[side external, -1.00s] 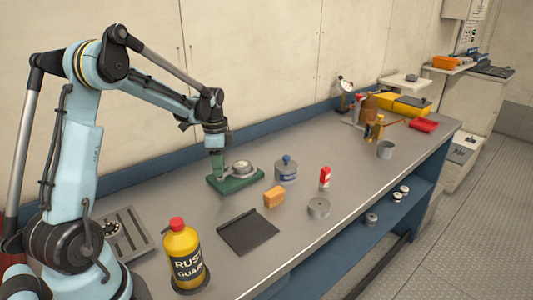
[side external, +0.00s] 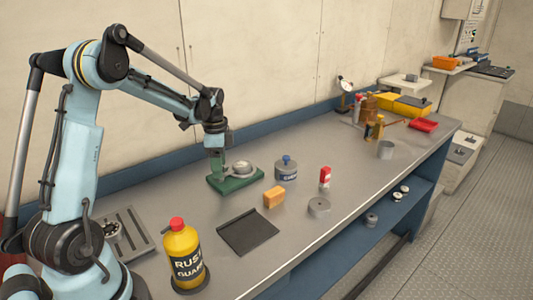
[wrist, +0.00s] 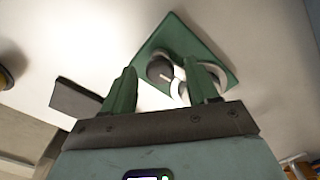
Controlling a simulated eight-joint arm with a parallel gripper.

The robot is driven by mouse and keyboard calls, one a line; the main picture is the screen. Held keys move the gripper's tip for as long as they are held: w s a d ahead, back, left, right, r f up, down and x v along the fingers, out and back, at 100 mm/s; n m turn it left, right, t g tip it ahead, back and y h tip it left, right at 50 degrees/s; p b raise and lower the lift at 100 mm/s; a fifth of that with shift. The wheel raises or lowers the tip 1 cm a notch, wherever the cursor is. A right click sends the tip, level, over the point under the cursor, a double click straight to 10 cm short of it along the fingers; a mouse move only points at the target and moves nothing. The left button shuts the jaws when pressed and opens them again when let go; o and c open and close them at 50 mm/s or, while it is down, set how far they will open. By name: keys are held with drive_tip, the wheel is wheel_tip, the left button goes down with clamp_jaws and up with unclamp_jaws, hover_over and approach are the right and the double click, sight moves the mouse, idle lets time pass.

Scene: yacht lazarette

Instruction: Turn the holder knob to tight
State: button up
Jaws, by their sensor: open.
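The holder is a green base plate (side external: 245,182) on the bench, with a round grey part (side external: 240,168) on top. My gripper (side external: 217,168) is over the left part of the plate, pointing down. In the wrist view the plate (wrist: 213,50) lies beyond my fingers. A dark round knob (wrist: 160,67) shows between the two green fingertips of my open gripper (wrist: 160,72). A pale ring (wrist: 178,88) is beside the knob, partly hidden by the right finger. I cannot tell whether either finger touches the knob, and no tight mark is readable.
A blue-lidded jar (side external: 286,168) stands right of the holder. An orange block (side external: 273,197), a red-and-white container (side external: 325,178) and a grey disc (side external: 319,207) are nearby. A dark flat tray (side external: 248,232) and a yellow bottle (side external: 184,255) are nearer the front.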

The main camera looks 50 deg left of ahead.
drive_tip(key=shift+r, duration=0.1)
wheel_tip(320, 180, up, 12)
idle(0.5)
drive_tip(key=s+d+f+n+t, duration=0.1)
drive_tip(key=s+d+n+t, duration=0.2)
drive_tip(key=d, duration=0.8)
drive_tip(key=s+d+f+n+t, duration=0.2)
drive_tip(key=s+d+n+t, duration=0.2)
drive_tip(key=d, duration=0.7)
drive_tip(key=shift+s+f+n, duration=0.2)
drive_tip(key=shift+s+n, duration=0.2)
drive_tip(key=shift+s, duration=0.65)
